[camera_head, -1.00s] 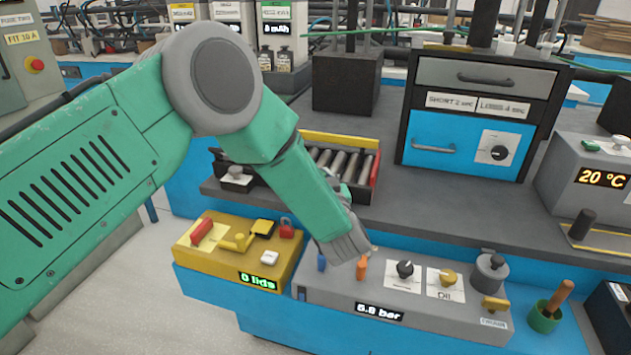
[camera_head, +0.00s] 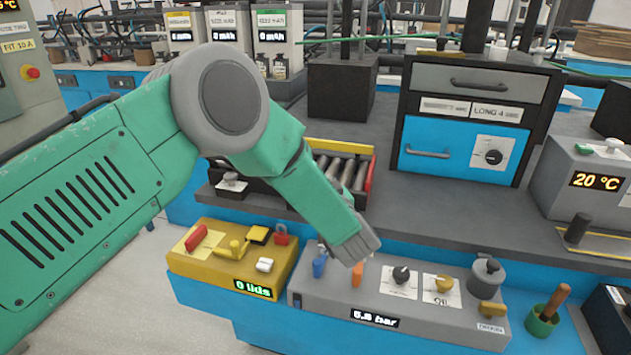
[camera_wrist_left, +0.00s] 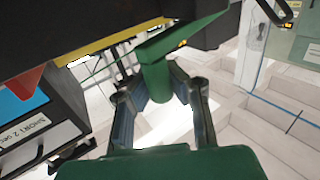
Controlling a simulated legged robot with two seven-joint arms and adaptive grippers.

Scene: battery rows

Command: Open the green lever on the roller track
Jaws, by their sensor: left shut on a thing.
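The roller track (camera_head: 369,182), with grey rollers, a yellow rear strip and a red end piece, lies on the grey bench, partly hidden behind my left arm. The green lever (camera_wrist_left: 155,82) shows in the left wrist view as a green bar with a rounded end. My left gripper (camera_wrist_left: 160,88) has its two dark fingers on either side of that end and is shut on it. In the head view my arm hides the lever and the fingers. My right gripper is not in view.
A yellow box (camera_head: 205,268) and a grey control panel (camera_head: 440,318) with knobs and toggles stand in front, below my arm. A blue-fronted oven (camera_head: 455,158) stands behind right of the track. The dark bench top between is mostly clear.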

